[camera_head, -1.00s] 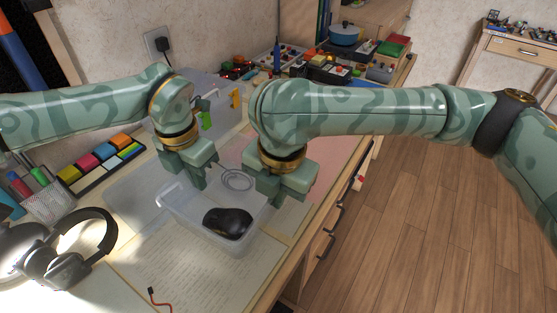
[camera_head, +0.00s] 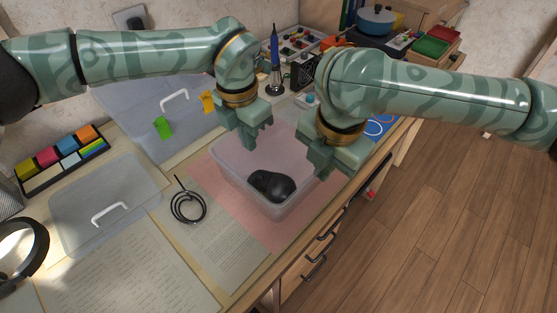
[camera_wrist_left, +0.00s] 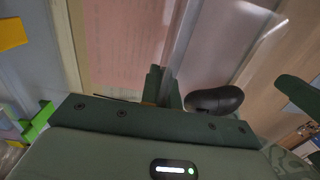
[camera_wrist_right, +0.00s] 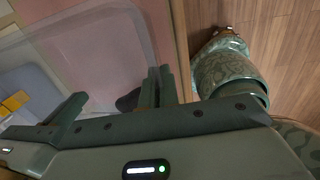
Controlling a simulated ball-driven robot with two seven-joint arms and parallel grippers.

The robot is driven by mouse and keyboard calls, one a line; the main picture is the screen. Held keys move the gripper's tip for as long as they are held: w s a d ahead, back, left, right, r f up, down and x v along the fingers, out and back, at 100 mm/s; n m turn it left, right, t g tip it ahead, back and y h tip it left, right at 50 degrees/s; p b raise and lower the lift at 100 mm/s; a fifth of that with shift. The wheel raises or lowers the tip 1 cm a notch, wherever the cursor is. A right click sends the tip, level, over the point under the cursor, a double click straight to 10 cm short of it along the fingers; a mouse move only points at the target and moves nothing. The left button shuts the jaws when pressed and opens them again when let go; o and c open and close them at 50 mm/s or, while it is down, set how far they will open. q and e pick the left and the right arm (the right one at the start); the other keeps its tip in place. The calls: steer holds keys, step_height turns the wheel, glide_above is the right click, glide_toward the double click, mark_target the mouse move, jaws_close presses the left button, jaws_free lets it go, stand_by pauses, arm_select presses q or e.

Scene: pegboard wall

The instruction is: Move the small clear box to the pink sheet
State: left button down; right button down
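The small clear box (camera_head: 238,180) holds a black computer mouse (camera_head: 270,186). It is over the pink sheet (camera_head: 222,190), which shows on its left and front sides. I cannot tell whether its base touches the sheet. My left gripper (camera_head: 257,143) is shut on the rim at the far left side. My right gripper (camera_head: 335,170) is shut on the rim at the right side. In the left wrist view, the finger pair (camera_wrist_left: 162,85) is close together at the box wall. The right wrist view shows its finger pair (camera_wrist_right: 158,85) closed likewise, with the mouse partly hidden behind it.
A coiled black cable (camera_head: 188,207) lies left of the box. A clear lid (camera_head: 75,218) with a white handle and a larger clear container (camera_head: 150,95) are further left. A blue soldering iron (camera_head: 275,50) stands behind. The desk's drawer edge (camera_head: 310,255) is close in front.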

mark_target(250, 158)
arm_select(q)
steer(key=shift+a, duration=0.15)
arm_select(e)
steer(key=shift+s, duration=0.1)
